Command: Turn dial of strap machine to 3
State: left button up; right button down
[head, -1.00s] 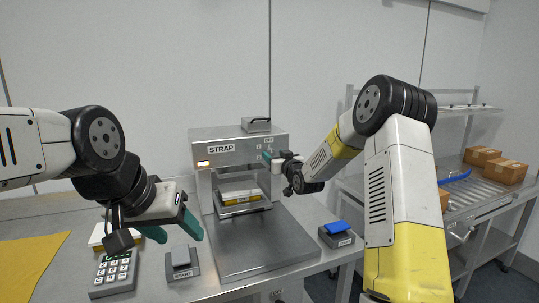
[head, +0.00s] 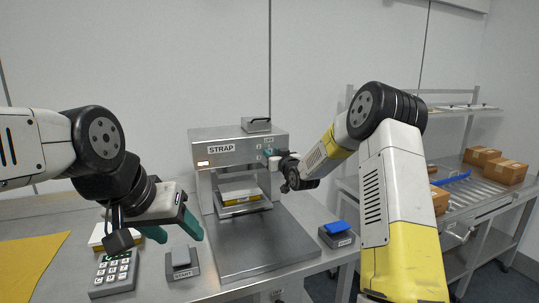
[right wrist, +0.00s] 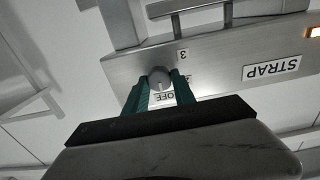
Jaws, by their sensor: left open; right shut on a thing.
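The strap machine (head: 236,134) stands at the back of the table, with a STRAP label and a small lit window on its front. In the right wrist view, which is upside down, its round grey dial (right wrist: 159,78) sits between the green fingers of my right gripper (right wrist: 160,88), which is shut on it. A "3" label and a partly covered OFF label show by the dial. I cannot tell where the dial points. In the head view, the right gripper (head: 270,155) hides most of the dial. My left gripper (head: 174,230) is open and empty above the table's front left.
A packed item (head: 240,195) lies in the machine. A START pedal (head: 182,262), a keypad (head: 114,271) and a yellow sheet (head: 28,262) lie at front left. A blue-topped block (head: 337,233) stands at right. A roller rack with boxes (head: 482,155) is further right.

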jog(key=shift+n, duration=0.3)
jog(key=n, duration=2.3)
jog(key=shift+a+f, duration=0.15)
jog(key=shift+f, duration=0.2)
jog(key=shift+n, duration=0.3)
jog(key=c, duration=1)
grip_release()
jog(key=shift+c, duration=0.2)
jog(key=shift+s+r, duration=0.1)
jog(key=shift+s, duration=0.05)
